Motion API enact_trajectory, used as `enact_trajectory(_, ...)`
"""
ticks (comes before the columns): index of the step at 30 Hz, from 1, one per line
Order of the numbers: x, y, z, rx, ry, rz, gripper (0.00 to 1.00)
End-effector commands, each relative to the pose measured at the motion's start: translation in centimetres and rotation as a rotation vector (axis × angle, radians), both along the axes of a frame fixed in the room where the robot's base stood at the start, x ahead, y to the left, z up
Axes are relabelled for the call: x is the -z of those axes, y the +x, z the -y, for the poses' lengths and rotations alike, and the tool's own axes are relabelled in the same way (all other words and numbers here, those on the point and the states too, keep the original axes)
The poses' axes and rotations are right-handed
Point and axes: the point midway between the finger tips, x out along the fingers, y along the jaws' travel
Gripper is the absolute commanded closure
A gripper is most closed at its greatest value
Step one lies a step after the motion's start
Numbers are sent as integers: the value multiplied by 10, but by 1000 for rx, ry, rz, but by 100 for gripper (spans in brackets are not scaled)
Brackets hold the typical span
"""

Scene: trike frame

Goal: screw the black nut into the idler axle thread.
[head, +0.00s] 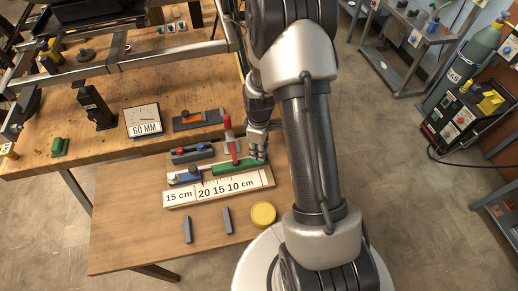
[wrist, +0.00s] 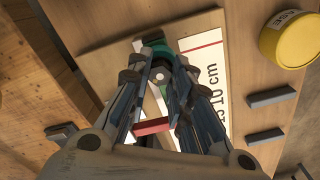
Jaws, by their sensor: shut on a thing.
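My gripper (head: 257,152) points down at the right end of the green part (head: 228,168) on the measuring board. In the wrist view its fingers (wrist: 160,72) close around a small dark piece with a pale, roughly round centre, which looks like the black nut. The fingers hide most of it. The green part's end (wrist: 154,47) shows just beyond the fingertips. I cannot make out the idler axle thread, or whether the nut touches it.
The measuring board (head: 262,182) lies on the wooden bench. A red-handled clamp (head: 229,135) stands close left of my gripper. A blue piece (head: 187,177) lies on the board's left. A yellow can (head: 263,214) and two grey bars (head: 227,220) lie in front.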

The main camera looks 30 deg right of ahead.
Motion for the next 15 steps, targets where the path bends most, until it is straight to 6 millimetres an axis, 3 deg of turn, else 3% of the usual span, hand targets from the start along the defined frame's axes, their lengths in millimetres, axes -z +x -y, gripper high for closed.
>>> enact_trajectory(4,0,0,0,113,0,0,94)
enact_trajectory(15,0,0,0,198,0,0,94)
